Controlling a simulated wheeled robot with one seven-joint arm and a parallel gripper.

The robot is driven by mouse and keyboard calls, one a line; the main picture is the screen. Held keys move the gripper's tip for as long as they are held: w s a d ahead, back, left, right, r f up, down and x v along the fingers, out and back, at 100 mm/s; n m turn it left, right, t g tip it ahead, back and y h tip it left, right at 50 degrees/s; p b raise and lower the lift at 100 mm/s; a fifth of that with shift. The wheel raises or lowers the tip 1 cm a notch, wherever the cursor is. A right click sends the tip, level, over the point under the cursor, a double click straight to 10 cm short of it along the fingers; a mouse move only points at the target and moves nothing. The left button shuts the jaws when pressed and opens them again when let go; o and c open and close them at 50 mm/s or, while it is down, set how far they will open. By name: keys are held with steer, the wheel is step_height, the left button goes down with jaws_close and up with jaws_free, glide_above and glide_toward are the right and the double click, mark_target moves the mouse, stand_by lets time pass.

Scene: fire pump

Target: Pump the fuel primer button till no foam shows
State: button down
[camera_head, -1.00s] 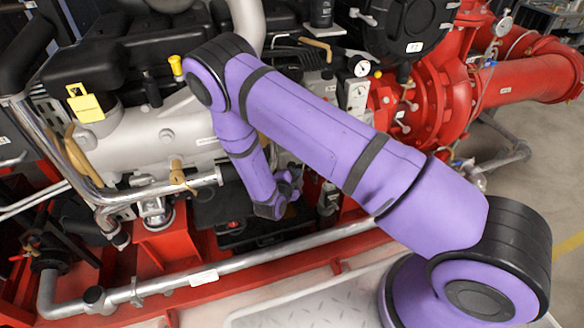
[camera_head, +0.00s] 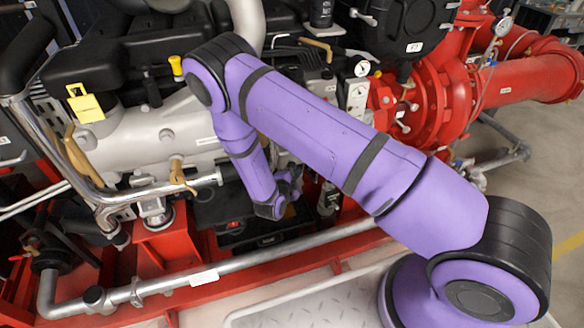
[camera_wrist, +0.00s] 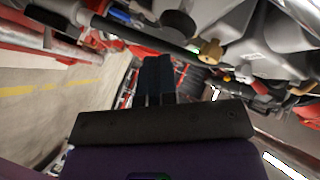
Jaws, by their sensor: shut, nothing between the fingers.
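My gripper (camera_wrist: 158,62) shows in the wrist view with its two dark fingers together and nothing between them. In the head view my purple arm reaches down beside the engine (camera_head: 165,132), and its dark wrist end is low by the engine's side. The fingers cannot be made out there. I cannot pick out the fuel primer button or any foam in either view. In the wrist view a brass fitting (camera_wrist: 210,50) and a dark round part (camera_wrist: 178,24) lie beyond the fingertips, apart from them.
A silver pipe (camera_head: 250,262) and a red frame rail (camera_head: 265,288) run below my wrist. A yellow tag (camera_head: 85,103) hangs at the left. Bare floor (camera_head: 520,200) shows at the right.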

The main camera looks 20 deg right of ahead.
steer(key=shift+w, duration=0.15)
steer(key=shift+w, duration=0.25)
steer(key=shift+w, duration=0.9)
stand_by(1.3)
steer(key=shift+s, duration=1.3)
steer(key=shift+s, duration=0.1)
steer(key=s, duration=0.4)
steer(key=shift+s, duration=0.4)
stand_by(0.7)
